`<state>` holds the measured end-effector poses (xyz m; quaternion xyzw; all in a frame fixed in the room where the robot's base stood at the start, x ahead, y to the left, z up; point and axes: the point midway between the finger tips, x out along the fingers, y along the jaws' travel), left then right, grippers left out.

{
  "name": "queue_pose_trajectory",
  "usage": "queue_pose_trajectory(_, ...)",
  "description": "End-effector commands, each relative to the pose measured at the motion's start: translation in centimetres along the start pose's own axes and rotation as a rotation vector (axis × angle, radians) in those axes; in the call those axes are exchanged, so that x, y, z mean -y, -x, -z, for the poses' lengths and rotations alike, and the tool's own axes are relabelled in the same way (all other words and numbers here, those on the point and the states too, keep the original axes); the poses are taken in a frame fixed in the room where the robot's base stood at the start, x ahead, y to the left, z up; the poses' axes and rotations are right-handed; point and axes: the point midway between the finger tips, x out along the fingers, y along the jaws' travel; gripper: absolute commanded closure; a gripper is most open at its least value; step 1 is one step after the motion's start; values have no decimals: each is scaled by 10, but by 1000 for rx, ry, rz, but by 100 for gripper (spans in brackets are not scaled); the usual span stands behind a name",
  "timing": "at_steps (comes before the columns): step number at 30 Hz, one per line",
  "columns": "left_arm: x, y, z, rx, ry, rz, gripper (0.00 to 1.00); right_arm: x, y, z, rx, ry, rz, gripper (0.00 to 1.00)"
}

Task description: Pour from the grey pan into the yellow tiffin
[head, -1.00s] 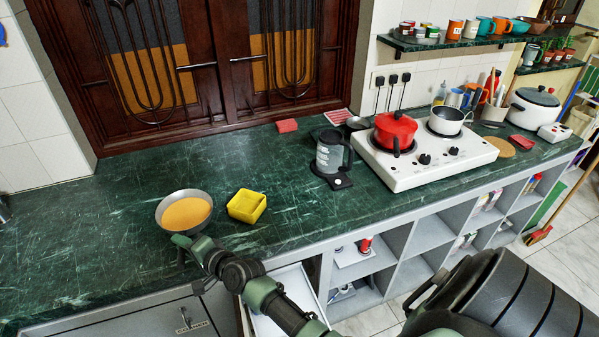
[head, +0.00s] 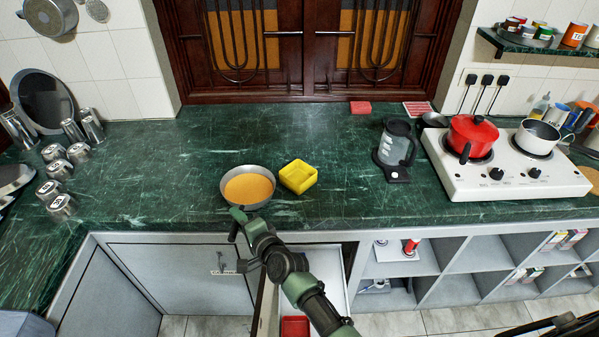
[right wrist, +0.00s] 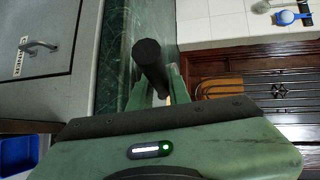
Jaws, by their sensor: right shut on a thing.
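The grey pan (head: 228,198) holds an orange liquid and sits upright at the front of the green counter in the head view. My right gripper (head: 238,222) is at the pan's near side, shut on its handle. In the right wrist view the dark handle (right wrist: 150,58) sticks out between the fingers (right wrist: 158,88). I cannot tell whether the pan touches the counter. My left gripper is out of view.
Steel cups (head: 62,205) stand at the left. The counter behind the pan is clear.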

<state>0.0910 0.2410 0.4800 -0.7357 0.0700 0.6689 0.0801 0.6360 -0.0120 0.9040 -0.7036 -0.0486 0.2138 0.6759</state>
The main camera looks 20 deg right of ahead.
Motion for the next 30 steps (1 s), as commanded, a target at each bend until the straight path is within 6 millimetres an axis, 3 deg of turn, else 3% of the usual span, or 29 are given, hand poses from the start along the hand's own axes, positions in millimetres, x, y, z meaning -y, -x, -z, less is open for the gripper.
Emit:
queue_pose_trajectory(8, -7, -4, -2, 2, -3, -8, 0, 21, 7, 15, 28, -114, 34, 100)
queue_pose_trajectory(30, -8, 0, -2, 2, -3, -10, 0, 43, 16, 28, 52, -209, 56, 100)
